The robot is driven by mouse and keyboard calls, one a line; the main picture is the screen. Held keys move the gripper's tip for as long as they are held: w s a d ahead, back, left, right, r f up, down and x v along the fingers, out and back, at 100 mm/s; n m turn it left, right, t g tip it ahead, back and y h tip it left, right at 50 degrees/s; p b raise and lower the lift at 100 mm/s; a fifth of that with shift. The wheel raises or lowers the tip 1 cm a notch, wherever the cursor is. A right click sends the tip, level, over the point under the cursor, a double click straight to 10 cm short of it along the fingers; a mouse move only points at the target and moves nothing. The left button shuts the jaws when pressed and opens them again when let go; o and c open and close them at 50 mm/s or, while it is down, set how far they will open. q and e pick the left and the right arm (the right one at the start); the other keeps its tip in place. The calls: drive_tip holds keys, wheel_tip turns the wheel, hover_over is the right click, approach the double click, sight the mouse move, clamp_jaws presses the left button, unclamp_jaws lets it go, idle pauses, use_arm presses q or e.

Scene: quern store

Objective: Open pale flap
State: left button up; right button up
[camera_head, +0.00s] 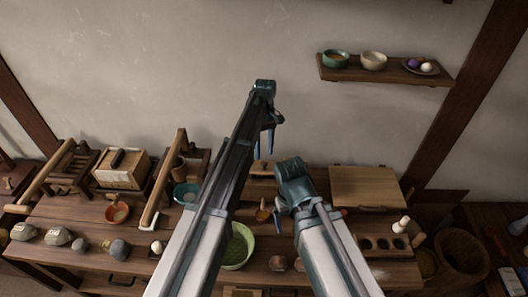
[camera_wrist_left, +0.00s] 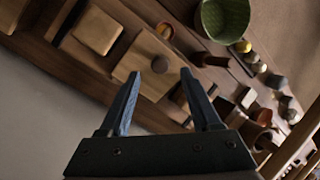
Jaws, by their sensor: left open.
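A pale, flat wooden panel (camera_head: 365,187) lies at the back right of the bench, with a dark handle at its front edge. It looks closed; it may be the pale flap. My left gripper (camera_head: 264,150) is open and empty, above the back of the bench and left of this panel.
A green bowl (camera_head: 238,246) stands between my arms. A dark holed block (camera_head: 384,244) lies in front of the panel. Wooden stands and a box (camera_head: 121,168) fill the left of the bench. A wall shelf (camera_head: 388,71) with bowls hangs above right. The bench is crowded.

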use_arm(q)
drive_tip(key=p+v, duration=0.8)
drive_tip(key=v, duration=0.2)
